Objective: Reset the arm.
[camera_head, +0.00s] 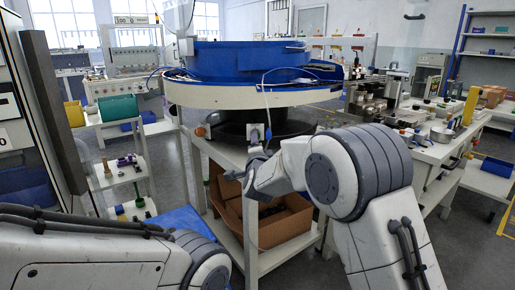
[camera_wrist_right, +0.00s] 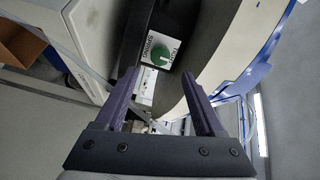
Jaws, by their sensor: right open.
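My right arm (camera_head: 360,175) reaches in from the right in the head view, its wrist turned toward the blue and white bowl feeder (camera_head: 250,95). My right gripper (camera_wrist_right: 158,72) is open in the wrist view, with nothing between its two purple fingers. A white label with a green disc (camera_wrist_right: 160,54) lies beyond the fingertips, on or near the feeder's dark part. My left arm (camera_head: 95,255) lies low at the bottom left. Its gripper is out of the picture.
A cardboard box (camera_head: 275,225) sits on the lower shelf of the feeder's stand. A workbench with equipment (camera_head: 440,145) is at the right. A small shelf rack (camera_head: 125,185) stands at the left, beside a dark cabinet edge (camera_head: 55,110). Grey floor shows between them.

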